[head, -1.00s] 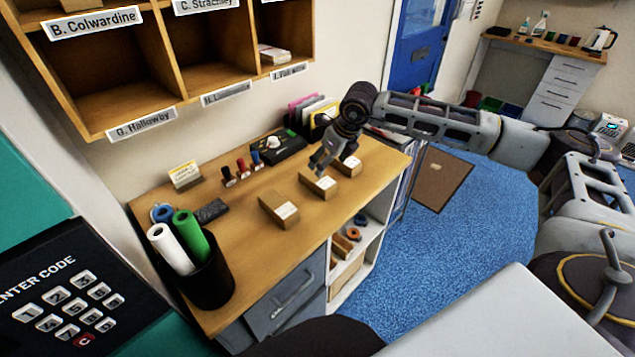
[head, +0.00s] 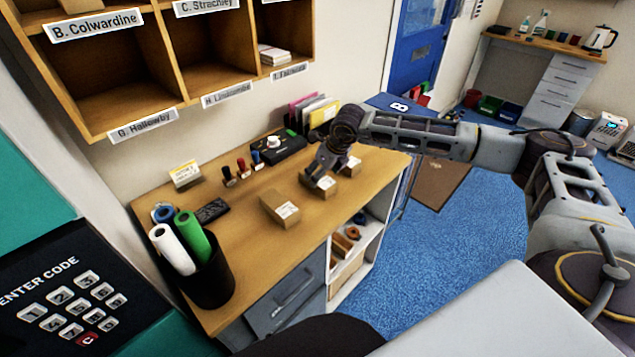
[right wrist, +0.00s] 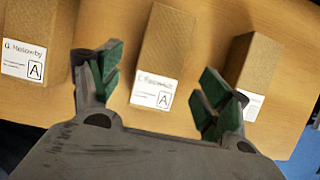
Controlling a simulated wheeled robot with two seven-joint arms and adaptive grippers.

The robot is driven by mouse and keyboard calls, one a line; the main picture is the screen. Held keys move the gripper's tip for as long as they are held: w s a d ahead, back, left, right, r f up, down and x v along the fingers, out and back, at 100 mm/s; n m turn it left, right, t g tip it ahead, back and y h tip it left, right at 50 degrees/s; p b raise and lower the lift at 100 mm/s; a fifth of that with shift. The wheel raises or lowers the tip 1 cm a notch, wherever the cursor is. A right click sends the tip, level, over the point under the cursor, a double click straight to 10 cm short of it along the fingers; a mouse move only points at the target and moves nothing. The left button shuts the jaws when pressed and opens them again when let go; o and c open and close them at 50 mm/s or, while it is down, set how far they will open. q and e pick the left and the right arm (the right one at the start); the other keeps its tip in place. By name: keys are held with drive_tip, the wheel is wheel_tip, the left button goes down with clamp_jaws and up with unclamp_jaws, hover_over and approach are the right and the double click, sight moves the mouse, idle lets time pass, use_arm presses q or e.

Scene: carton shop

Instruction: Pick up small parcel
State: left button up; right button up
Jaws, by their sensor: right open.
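Three small brown card parcels lie in a row on the wooden desk. The near parcel (head: 280,207) has a white label; in the right wrist view it is the left parcel (right wrist: 30,30), its label marked "A". The middle parcel (head: 321,188) is partly hidden under my right gripper (head: 318,176). In the right wrist view the middle parcel (right wrist: 166,45) lies between the spread green-padded fingers of the gripper (right wrist: 160,76), its label also marked "A". The far parcel (head: 351,168) shows beyond, and its label is partly covered by a finger (right wrist: 254,62). My left gripper is out of view.
A black pot (head: 208,280) with white, green and blue rolls stands at the desk's near left. Stamps (head: 241,169), a black device (head: 278,150) and folders (head: 312,112) line the back. Labelled pigeonholes (head: 205,50) hang above. The desk's front middle is clear.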

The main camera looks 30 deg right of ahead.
drive_tip(key=shift+w+f, duration=0.2)
drive_tip(key=shift+f, duration=0.25)
drive_tip(key=p+x, duration=0.1)
drive_tip(key=x, duration=0.2)
drive_tip(key=shift+f, duration=0.2)
drive_tip(key=shift+w+f, duration=0.15)
drive_tip(key=shift+f, duration=0.15)
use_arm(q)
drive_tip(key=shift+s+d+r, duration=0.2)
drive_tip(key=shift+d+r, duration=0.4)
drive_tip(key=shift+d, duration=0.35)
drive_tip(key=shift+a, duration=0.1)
use_arm(e)
drive_tip(key=c, duration=0.5)
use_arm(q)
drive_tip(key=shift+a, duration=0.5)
use_arm(e)
drive_tip(key=c, duration=0.7)
